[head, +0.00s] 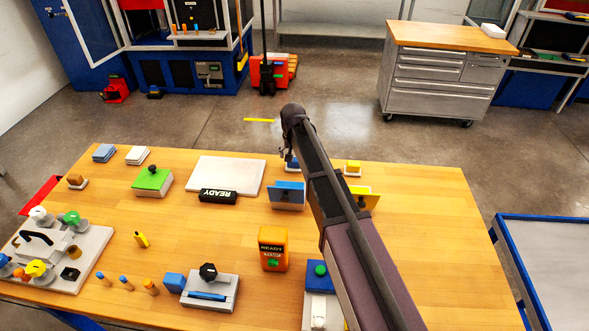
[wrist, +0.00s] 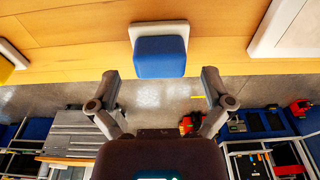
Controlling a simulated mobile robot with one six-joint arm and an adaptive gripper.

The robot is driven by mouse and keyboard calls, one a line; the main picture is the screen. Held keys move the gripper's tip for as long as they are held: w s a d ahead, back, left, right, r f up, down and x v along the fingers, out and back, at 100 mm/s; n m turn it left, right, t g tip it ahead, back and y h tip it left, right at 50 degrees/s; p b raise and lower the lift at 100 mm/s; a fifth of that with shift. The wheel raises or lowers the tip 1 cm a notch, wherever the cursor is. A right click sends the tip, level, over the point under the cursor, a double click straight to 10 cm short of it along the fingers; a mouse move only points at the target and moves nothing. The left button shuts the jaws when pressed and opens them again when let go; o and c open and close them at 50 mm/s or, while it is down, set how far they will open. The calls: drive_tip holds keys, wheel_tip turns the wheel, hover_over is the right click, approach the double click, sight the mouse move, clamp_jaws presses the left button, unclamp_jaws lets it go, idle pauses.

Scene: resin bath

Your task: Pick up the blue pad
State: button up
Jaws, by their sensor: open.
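The blue pad (wrist: 160,57) is a rounded blue block on a white base (wrist: 160,27), near the table's far edge. In the head view only a little of the blue pad (head: 291,163) shows beside my arm. My gripper (wrist: 160,83) is open and empty in the wrist view. Its two fingers are apart, left and right of the pad's near end in the picture, with clear gaps on both sides. No contact with the pad shows. In the head view the fingers are mostly hidden by my arm.
A yellow pad on a white base (head: 353,168) stands to the right. A white board (head: 226,175) and black READY block (head: 217,197) lie left. A blue upright panel (head: 288,195) and orange READY box (head: 273,249) stand nearer. The table's right side is clear.

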drive_tip(key=shift+w+f+b, duration=0.1)
drive_tip(key=shift+f+b, duration=0.45)
drive_tip(key=shift+f, duration=0.25)
drive_tip(key=c, duration=1.1)
